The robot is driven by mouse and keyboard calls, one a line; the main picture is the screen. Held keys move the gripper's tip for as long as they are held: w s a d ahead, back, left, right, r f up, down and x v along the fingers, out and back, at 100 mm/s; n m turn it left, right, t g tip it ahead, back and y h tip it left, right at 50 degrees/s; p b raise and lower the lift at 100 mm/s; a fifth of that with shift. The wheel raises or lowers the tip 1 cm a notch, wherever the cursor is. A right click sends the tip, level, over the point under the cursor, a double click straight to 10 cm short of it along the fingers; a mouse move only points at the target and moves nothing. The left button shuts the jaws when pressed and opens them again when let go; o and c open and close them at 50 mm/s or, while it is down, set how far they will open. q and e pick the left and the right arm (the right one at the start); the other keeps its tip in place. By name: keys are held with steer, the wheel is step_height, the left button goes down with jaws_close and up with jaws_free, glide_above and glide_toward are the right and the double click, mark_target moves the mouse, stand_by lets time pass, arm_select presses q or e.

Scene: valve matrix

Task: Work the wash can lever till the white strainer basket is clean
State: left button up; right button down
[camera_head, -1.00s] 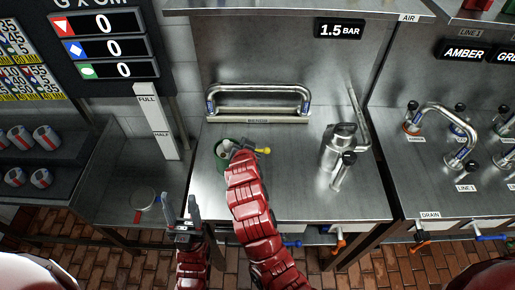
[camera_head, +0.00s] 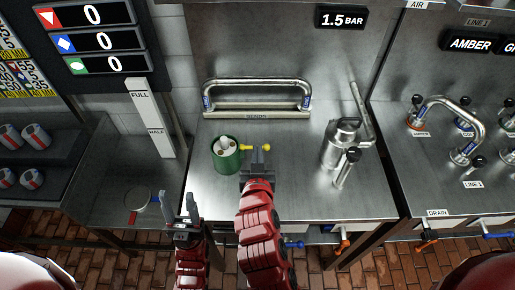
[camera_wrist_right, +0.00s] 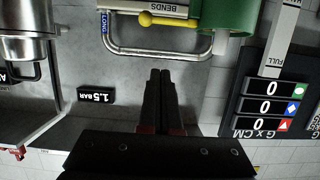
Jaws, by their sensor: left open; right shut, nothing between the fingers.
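A green can (camera_head: 227,160) stands on the steel bench, open at the top, with whitish contents (camera_head: 226,146) showing in it. I cannot tell for sure whether this is the strainer basket, or how clean it is. A yellow lever with a ball end (camera_head: 257,147) sticks out from the can's right side. My right gripper (camera_head: 258,158) is shut and empty, just in front of the lever. In the right wrist view the can (camera_wrist_right: 230,14) and lever (camera_wrist_right: 170,20) show apart from the fingertips (camera_wrist_right: 160,74). My left gripper (camera_head: 180,208) is open and empty at the bench's front left.
A curved pipe on a rack (camera_head: 257,98) stands behind the can. A steel pot (camera_head: 342,142) with a black-knobbed handle stands to the right. A round lidded item (camera_head: 143,199) lies on the lower left shelf.

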steer(key=w+f, duration=0.1)
steer(key=w, duration=0.1)
steer(key=w+f+p, duration=0.1)
steer(key=w+f, duration=0.1)
steer(key=w, duration=0.1)
steer(key=w+f, duration=0.1)
steer(key=w, duration=0.2)
steer(key=shift+f+p, duration=0.3)
steer(key=shift+f, duration=0.05)
steer(key=shift+s+f, duration=0.45)
steer(key=shift+f, duration=0.05)
